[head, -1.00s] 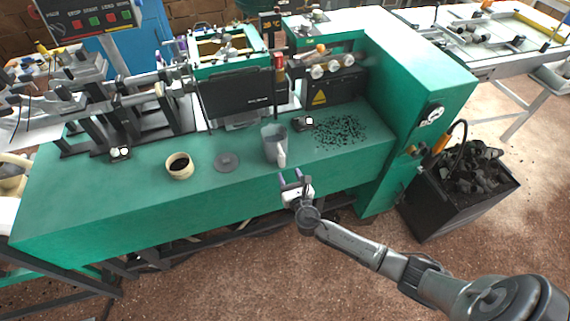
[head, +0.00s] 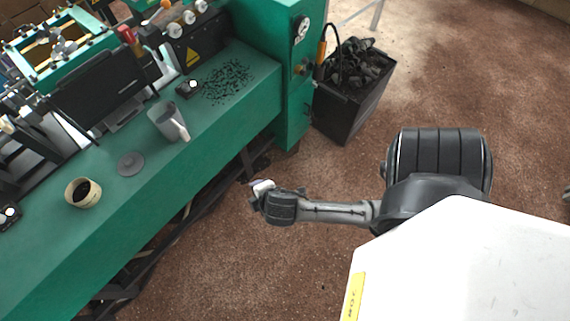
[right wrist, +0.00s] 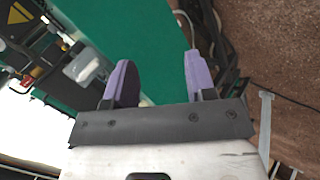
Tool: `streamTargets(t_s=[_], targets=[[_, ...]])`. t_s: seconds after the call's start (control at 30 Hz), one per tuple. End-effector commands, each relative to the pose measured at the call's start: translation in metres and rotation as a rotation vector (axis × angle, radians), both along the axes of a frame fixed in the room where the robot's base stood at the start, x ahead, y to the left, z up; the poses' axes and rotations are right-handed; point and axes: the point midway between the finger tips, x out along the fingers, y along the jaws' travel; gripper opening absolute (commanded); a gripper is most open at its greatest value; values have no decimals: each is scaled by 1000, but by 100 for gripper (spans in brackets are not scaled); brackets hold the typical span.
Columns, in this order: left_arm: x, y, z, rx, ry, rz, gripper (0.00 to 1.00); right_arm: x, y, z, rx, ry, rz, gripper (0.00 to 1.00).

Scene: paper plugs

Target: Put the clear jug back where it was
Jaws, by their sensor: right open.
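The clear jug (head: 166,121), greyish and see-through with a pale handle, stands upright on the green bench (head: 215,128) near its front edge. My right gripper (head: 256,187) is away from the bench's front edge, to the right of and below the jug in the head view. Its two purple fingers (right wrist: 154,84) are apart with nothing between them. My left gripper is not in view.
A dark round disc (head: 131,163) and a cream cup (head: 83,192) with dark contents lie left of the jug. Dark granules (head: 228,82) are scattered to its right, beside a small black box (head: 188,89). A black bin (head: 352,88) of dark lumps stands on the floor.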

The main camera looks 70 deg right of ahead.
Motion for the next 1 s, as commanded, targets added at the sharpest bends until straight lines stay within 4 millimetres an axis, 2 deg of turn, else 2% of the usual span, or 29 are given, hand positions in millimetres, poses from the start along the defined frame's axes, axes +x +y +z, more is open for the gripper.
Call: streamTargets(t_s=[0.03, 0.1, 0.2, 0.3, 0.47, 1.0], targets=[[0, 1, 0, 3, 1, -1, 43, -23, 13, 3, 150, 21, -96, 51], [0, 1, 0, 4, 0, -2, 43, -48, 28, 8, 321, 59, -218, 51], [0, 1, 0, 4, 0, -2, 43, -75, 46, 17, 495, 110, -347, 51], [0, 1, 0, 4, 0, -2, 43, -92, 57, 24, 595, 149, -428, 51], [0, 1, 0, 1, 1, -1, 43, -101, 63, 29, 649, 172, -473, 51], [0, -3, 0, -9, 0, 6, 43, -101, 63, 28, 648, 172, -471, 51]])
